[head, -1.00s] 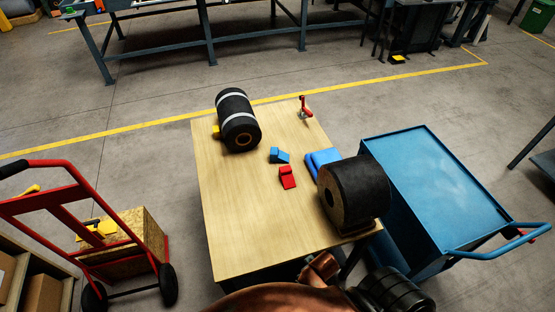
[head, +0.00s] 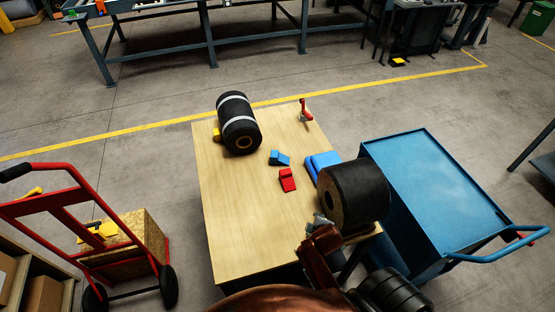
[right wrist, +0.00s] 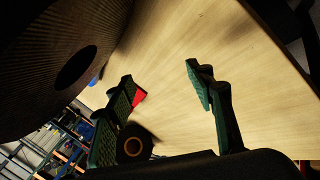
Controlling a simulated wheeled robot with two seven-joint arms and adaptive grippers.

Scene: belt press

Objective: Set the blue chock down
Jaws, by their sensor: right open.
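The blue chock (head: 279,158) sits on the wooden table (head: 235,225), near its middle, just behind the red chock (head: 287,180). My right gripper (head: 319,219) is at the front right of the table, beside the near end of the black roll (head: 358,192). It is apart from both chocks. In the right wrist view the right gripper (right wrist: 163,88) has its fingers spread with bare tabletop between them. Part of the red chock (right wrist: 139,97) shows beside the left finger. The blue chock cannot be made out for certain there. My left gripper is not in view.
A banded black roll (head: 239,122) lies at the table's back left. A larger blue piece (head: 322,161) lies behind the right roll, partly hidden. A red clamp-like tool (head: 305,111) stands at the back edge. A blue cart (head: 430,190) adjoins the right side. The table's left front is clear.

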